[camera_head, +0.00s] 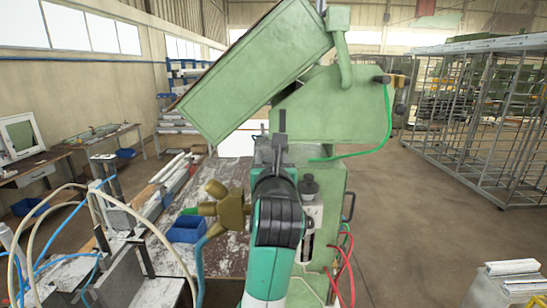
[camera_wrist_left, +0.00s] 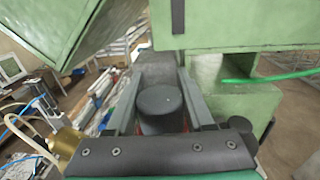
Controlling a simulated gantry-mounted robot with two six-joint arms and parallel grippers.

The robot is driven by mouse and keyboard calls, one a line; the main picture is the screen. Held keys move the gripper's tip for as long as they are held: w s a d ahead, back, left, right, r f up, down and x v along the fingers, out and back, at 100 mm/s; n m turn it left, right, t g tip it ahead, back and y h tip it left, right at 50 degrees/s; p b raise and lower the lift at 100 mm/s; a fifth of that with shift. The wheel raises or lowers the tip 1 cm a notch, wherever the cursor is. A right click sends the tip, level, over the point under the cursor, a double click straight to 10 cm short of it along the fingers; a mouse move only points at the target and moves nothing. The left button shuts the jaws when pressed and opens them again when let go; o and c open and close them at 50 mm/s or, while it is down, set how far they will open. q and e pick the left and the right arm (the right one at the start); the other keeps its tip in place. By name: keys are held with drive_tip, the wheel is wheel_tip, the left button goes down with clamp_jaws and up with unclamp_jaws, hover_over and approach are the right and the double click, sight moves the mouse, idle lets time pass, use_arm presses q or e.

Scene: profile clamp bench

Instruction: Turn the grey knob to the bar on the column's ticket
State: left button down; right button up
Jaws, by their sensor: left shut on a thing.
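A dark grey round knob (camera_wrist_left: 160,108) with a flat top sits between the two fingers of my left gripper (camera_wrist_left: 162,85) in the left wrist view. The gripper is shut on its sides. In the head view my left gripper (camera_head: 275,150) stands in front of the green machine column (camera_head: 333,205), and my wrist hides the held knob. A second dark knob (camera_head: 308,185) shows just right of my wrist, on a pale unit on the column. I cannot make out a ticket or its markings. My right gripper is not in view.
The green machine head (camera_head: 255,75) tilts above the gripper. Brass fittings (camera_head: 228,210) and a blue bin (camera_head: 187,229) lie to the left. Red hoses (camera_head: 345,265) and a green hose (camera_head: 352,155) run at the right.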

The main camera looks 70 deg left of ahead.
use_arm(q)
drive_tip(key=shift+c, duration=1.4)
unclamp_jaws()
drive_tip(key=b+v, duration=0.3)
drive_tip(key=v, duration=0.8)
drive_tip(key=shift+d, duration=0.25)
